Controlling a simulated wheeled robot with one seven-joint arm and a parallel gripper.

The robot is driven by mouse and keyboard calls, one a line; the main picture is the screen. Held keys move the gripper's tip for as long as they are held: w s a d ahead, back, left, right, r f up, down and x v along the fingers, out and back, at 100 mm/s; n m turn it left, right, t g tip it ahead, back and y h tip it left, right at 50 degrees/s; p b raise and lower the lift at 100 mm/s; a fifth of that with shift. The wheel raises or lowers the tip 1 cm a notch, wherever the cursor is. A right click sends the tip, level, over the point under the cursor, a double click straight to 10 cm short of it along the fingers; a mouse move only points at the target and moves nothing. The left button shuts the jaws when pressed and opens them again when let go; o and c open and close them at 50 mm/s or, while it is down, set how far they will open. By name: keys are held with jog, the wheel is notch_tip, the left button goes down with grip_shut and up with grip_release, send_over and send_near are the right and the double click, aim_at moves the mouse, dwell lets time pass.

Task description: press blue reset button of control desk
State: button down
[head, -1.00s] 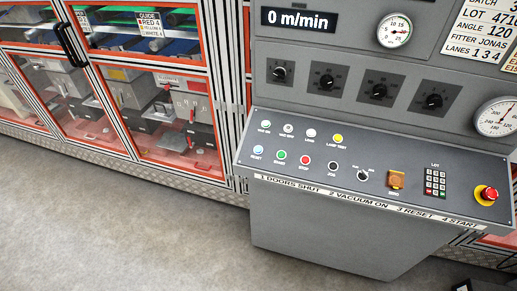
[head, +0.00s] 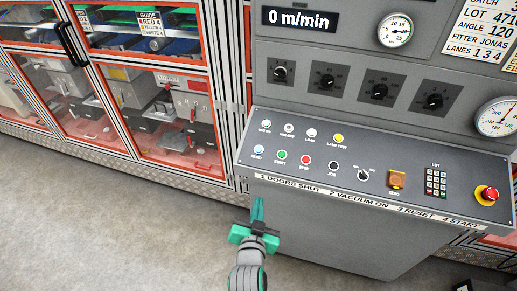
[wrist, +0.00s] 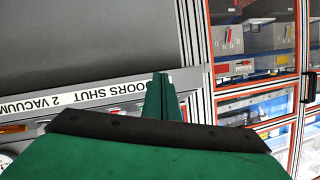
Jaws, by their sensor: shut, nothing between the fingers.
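The control desk (head: 215,160) has a sloped grey panel with a row of buttons. The blue reset button (head: 258,149) is a pale blue round cap at the left end of the lower row, with a RESET label under it. My gripper (head: 258,203) is shut and empty, its green fingers pointing up toward the desk, below the front edge and the reset button in the head view. In the wrist view the shut green fingers (wrist: 160,85) overlap the white label strip (wrist: 95,95). The reset button cannot be made out in the wrist view.
Green START (head: 281,154) and red STOP (head: 305,160) buttons sit right of the reset button. A red emergency stop (head: 489,194) is at the far right. A glazed cabinet with red frames (head: 130,70) stands left. The floor in front is clear.

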aim_at(259, 149)
jog(key=w+r+m+h, duration=0.1)
jog(key=w+r+m, duration=0.2)
jog(key=r, duration=0.6)
jog(key=w+a+r+m+g, duration=0.1)
jog(key=w+r+m, duration=0.2)
jog(key=w+r, duration=0.5)
notch_tip(259, 149, up, 2)
jog(key=shift+a+r+m+h, duration=0.25)
jog(key=shift+m+h, duration=0.05)
jog(key=shift+h, duration=0.1)
jog(key=shift+w, duration=0.1)
jog(key=shift+w+d+f, duration=0.15)
jog(key=shift+w+f, duration=0.4)
jog(key=shift+f, duration=0.8)
jog(key=shift+w+d+f, duration=0.2)
jog(key=shift+w+f, duration=0.3)
jog(key=shift+f, duration=0.9)
jog(key=shift+w+d+f, duration=0.15)
jog(key=shift+w+f, duration=0.4)
jog(key=shift+f, duration=0.8)
jog(key=shift+f, duration=0.1)
jog(key=shift+w+d+f, duration=0.1)
jog(key=shift+w+f, duration=0.05)
jog(key=shift+f, duration=0.1)
